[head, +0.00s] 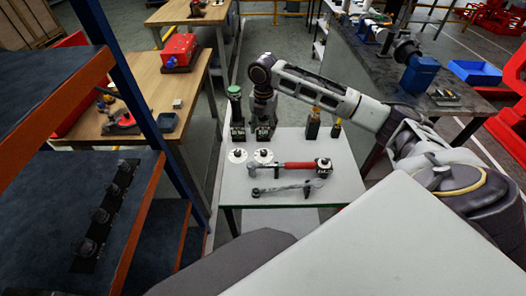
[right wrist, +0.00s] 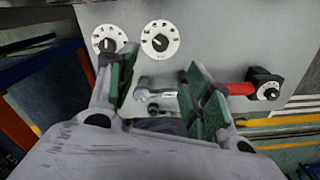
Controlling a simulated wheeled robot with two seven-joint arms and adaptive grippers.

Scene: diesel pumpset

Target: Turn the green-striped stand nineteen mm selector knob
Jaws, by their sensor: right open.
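Two round white dials with black knobs lie side by side on the grey table, the left dial (head: 237,156) and the right dial (head: 263,156). They also show in the right wrist view, as the left dial (right wrist: 108,40) and the right dial (right wrist: 160,40). Their markings are too small to read, and I cannot tell which is the nineteen mm one. Dark stands with pale labels rise behind them; the left stand (head: 237,131) has a green top. My right gripper (right wrist: 163,85) is open and empty, its green-padded fingers apart above the table. My left gripper is not in view.
A red-handled wrench (head: 298,166) and a grey wrench (head: 288,188) lie in front of the dials. A black block with a small dial (right wrist: 265,90) is at the red handle's end. Shelving (head: 150,120) stands to the left. The front of the table is clear.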

